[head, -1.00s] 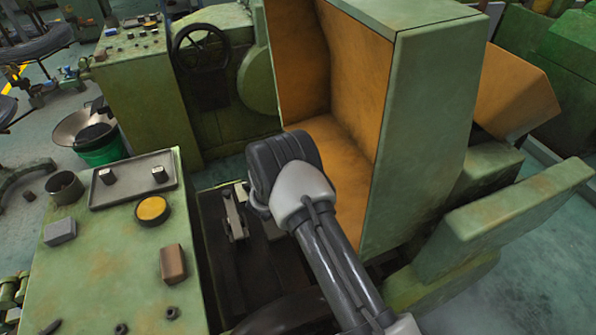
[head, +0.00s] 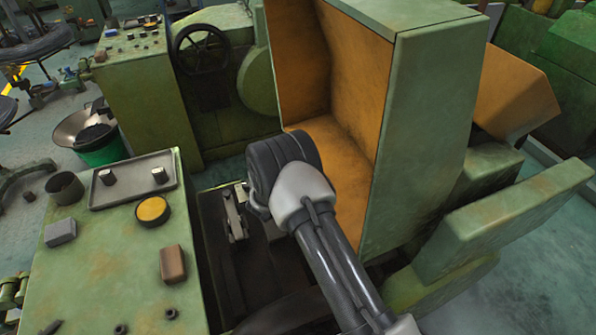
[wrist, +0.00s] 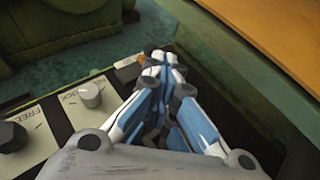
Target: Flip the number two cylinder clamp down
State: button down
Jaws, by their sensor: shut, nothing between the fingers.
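My gripper (wrist: 157,65) is shut and empty in the wrist view. Its blue and white fingers meet just right of a pale panel (wrist: 60,116) marked LOCK and FREE. A light grey knob (wrist: 90,95) sits by LOCK and a black knob (wrist: 12,137) by FREE. In the head view a narrow pale metal piece (head: 235,214) stands in the dark recess left of my wrist, which hides my fingertips. I cannot tell which part is the number two cylinder clamp, or whether my fingertips touch anything.
A tall green cabinet (head: 430,120) with an orange inside stands close on the right. A green control desk (head: 105,260) with a yellow button (head: 152,209) is on the left. A handwheel (head: 201,48) is behind. The dark recess between is narrow.

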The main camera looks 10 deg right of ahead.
jog(key=c, duration=2.4)
grip_release()
jog(key=c, duration=1.3)
grip_release()
jog(key=shift+c, duration=0.2)
jog(key=v, duration=1.2)
